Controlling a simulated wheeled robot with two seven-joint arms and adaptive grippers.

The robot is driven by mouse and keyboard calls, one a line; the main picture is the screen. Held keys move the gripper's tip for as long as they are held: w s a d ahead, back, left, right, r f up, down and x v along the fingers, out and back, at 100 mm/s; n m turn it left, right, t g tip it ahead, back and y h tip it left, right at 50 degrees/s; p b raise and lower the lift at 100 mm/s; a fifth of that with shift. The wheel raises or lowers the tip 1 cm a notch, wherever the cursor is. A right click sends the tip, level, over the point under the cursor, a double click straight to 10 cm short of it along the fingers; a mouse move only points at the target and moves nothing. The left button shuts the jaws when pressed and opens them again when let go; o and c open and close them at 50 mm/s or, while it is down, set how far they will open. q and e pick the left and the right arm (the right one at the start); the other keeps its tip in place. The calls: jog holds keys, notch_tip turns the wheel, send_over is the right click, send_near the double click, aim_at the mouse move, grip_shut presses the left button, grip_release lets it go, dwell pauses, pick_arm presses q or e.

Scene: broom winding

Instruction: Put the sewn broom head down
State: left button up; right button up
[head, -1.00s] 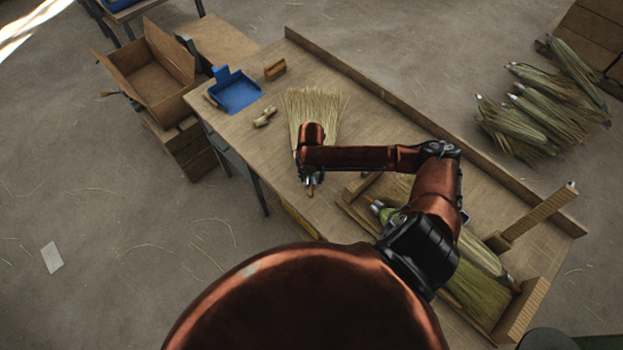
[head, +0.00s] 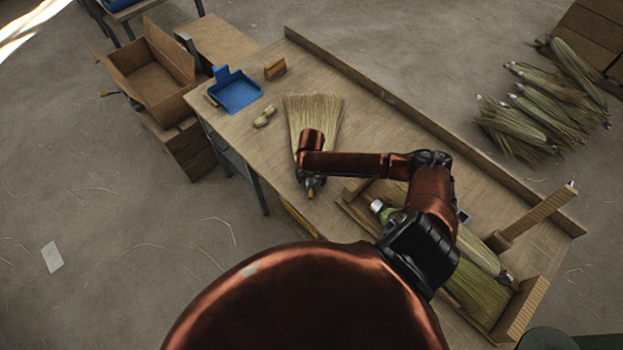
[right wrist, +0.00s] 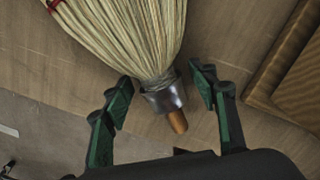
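The broom head (head: 317,112) is a fan of pale straw that appears to lie flat on the workbench (head: 400,130), its bristles toward the back. In the right wrist view the broom head (right wrist: 140,40) shows a bit of red stitching at the upper left, a dark metal collar and a short wooden stub. My right gripper (right wrist: 161,84) is open, its green fingers on either side of the neck with gaps visible. In the head view my right gripper (head: 311,182) is over the neck, mostly hidden by its wrist. My left gripper is out of view.
A blue dustpan (head: 236,91), a brush (head: 275,69) and a small pale wooden piece (head: 265,116) lie left of the broom head. A wooden tray (head: 518,312) with straw bundles is at the right. An open cardboard box (head: 153,72) stands beyond the bench's left end.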

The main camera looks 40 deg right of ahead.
notch_tip(320, 180, up, 12)
jog(key=shift+s+a, duration=0.3)
dwell(0.4)
dwell(0.4)
